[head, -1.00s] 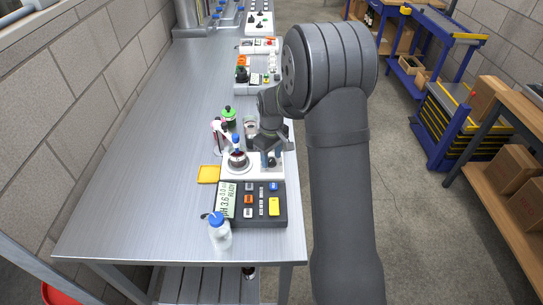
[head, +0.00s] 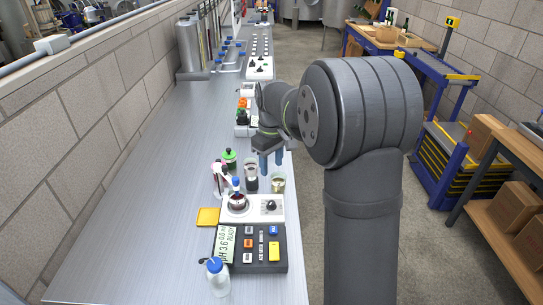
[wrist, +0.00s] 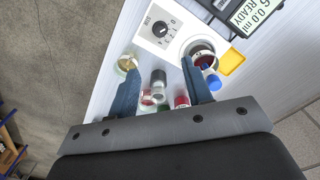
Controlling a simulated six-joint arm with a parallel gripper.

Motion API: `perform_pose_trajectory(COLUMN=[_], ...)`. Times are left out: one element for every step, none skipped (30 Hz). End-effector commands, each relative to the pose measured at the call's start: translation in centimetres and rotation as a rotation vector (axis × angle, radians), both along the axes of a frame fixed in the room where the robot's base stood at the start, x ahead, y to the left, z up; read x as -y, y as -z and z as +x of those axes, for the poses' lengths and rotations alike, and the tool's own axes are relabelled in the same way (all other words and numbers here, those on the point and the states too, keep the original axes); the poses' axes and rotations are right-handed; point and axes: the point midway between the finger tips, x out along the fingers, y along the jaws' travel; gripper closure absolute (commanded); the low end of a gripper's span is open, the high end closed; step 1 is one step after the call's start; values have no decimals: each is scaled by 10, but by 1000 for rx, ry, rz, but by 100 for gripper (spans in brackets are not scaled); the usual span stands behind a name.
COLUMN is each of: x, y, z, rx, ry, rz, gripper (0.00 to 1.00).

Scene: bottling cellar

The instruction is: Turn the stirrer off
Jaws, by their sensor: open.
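The stirrer (head: 262,217) is a white box on the steel bench with a round plate on its left. A flask with dark red liquid (head: 238,203) sits on that plate. Its black knob (head: 269,206) is on the right and also shows in the wrist view (wrist: 160,29), ringed by small marks. I cannot tell clearly which mark the knob points to. My gripper (head: 271,161) is open and empty, with blue fingers pointing down, above and beyond the stirrer. In the wrist view its fingertips (wrist: 161,63) are apart, with the knob in clear view ahead of them.
A dark pH meter (head: 262,247) and a blue-capped bottle (head: 217,275) stand in front of the stirrer. A yellow pad (head: 208,217) lies left. The bench's left side is clear.

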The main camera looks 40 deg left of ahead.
Motion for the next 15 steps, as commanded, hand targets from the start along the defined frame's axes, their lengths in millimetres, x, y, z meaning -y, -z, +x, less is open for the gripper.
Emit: perform_pose_trajectory(x=[0,0,0,0,0,0,0,0,0,0,0,0,0,0,0], y=[-8,-12,-15,-18,-20,-22,-23,-24,-24,-24,-24,-24,-24,-24,-24], z=[0,0,0,0,0,0,0,0,0,0,0,0,0,0,0], rx=[1,1,1,0,0,0,0,0,0,0,0,0,0,0,0], ry=[0,0,0,0,0,0,0,0,0,0,0,0,0,0,0], rz=[2,2,1,1,0,0,1,0,0,0,0,0,0,0,0], gripper=[54,54,54,54,54,54,54,54,54,54,54,54,54,54,54])
